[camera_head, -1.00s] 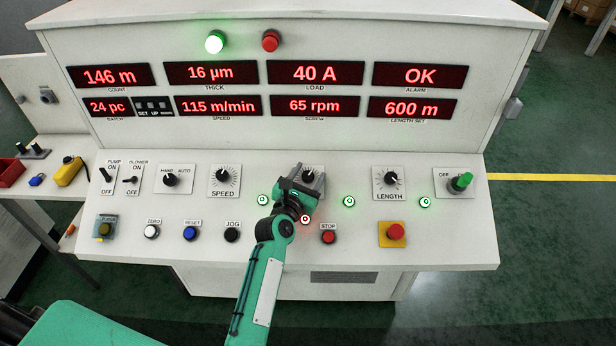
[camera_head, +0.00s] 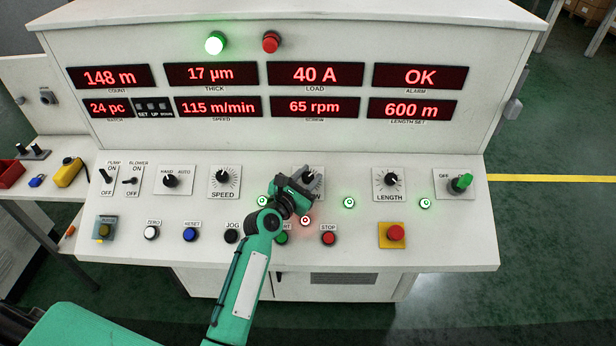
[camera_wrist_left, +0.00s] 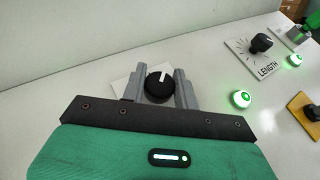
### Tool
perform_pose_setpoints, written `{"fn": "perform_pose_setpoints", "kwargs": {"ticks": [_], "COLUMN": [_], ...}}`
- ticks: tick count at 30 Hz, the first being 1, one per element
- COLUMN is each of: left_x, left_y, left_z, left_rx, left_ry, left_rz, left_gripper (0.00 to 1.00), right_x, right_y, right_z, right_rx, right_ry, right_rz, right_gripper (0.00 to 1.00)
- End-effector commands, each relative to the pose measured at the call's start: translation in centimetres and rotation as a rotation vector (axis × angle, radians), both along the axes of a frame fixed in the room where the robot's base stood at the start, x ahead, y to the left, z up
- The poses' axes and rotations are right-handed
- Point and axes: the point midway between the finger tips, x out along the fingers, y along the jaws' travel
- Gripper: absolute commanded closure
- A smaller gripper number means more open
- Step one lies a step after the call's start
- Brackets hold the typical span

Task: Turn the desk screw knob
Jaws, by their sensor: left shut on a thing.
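The black screw knob (camera_wrist_left: 158,90) with a white pointer line sits on its pale dial plate in the left wrist view. In the head view the knob (camera_head: 308,174) is partly covered by my left gripper (camera_head: 302,187). In the left wrist view the grey fingers of my left gripper (camera_wrist_left: 159,82) stand on either side of the knob and are shut on it. The screw display (camera_head: 315,106) reads 65 rpm. My right gripper is not in view.
The speed knob (camera_head: 223,176) is to the left and the length knob (camera_head: 391,178) to the right. A lit green lamp (camera_head: 349,203), red stop button (camera_head: 328,238) and red emergency button (camera_head: 396,232) are nearby. My forearm passes over the front of the desk.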

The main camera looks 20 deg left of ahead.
Motion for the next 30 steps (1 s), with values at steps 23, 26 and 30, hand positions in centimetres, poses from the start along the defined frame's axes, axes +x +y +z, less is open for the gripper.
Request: {"fn": "perform_pose_setpoints", "kwargs": {"ticks": [23, 26, 30], "left_x": [-0.6, -1.7, -4.2], "left_y": [0.1, 0.5, 1.1], "left_z": [-0.1, -0.2, -0.2], "left_rx": [-0.001, -0.001, -0.001], "left_ry": [0.001, 0.0, 0.0], "left_rz": [-0.001, 0.001, 0.001], "left_gripper": [0.48, 0.48, 0.48], "right_x": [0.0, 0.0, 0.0], "right_y": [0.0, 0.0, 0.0], "right_z": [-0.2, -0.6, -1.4], "right_rx": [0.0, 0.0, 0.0], "right_ry": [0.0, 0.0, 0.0], "right_rz": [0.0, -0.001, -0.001], "right_gripper": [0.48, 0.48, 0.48]}}
